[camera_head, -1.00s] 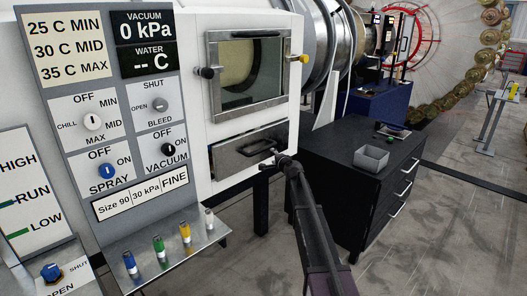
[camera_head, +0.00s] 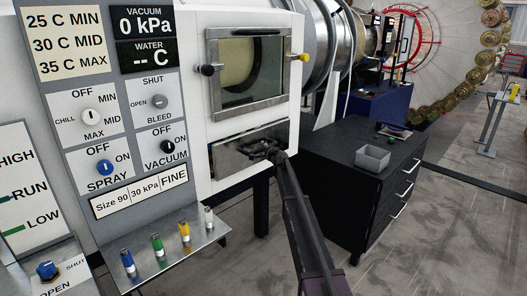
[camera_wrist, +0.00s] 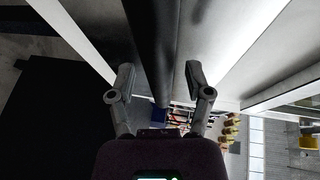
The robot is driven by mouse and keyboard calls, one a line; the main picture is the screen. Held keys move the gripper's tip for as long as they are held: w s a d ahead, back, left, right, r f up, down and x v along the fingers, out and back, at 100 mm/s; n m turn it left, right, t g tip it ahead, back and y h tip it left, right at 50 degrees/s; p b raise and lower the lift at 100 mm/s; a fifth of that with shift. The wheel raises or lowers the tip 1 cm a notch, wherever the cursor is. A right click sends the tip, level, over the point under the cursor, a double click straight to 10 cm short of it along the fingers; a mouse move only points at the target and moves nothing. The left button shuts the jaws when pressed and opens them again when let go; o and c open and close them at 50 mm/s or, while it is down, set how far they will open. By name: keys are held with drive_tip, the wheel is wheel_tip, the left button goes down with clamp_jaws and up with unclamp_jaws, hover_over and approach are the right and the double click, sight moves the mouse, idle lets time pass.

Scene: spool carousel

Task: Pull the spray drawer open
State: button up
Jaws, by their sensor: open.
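The spray drawer (camera_head: 232,158) is a metal-fronted panel low on the white cabinet, under the window. It looks closed. My gripper (camera_head: 264,150) is in front of the right half of the drawer and hides part of it. In the wrist view my gripper (camera_wrist: 159,74) is open, with one finger on each side of a dark bar (camera_wrist: 153,40) that looks like the drawer's handle. The fingers look apart from the bar. Contact cannot be made out in the head view.
A black cabinet (camera_head: 345,210) with drawers and a grey bin (camera_head: 372,158) on top stands right of my arm. A control panel (camera_head: 125,150) with knobs is on the left, above a shelf of coloured fittings (camera_head: 168,258). A framed window (camera_head: 247,66) is above the drawer.

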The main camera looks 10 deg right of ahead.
drive_tip(key=shift+w, duration=0.25)
clamp_jaws()
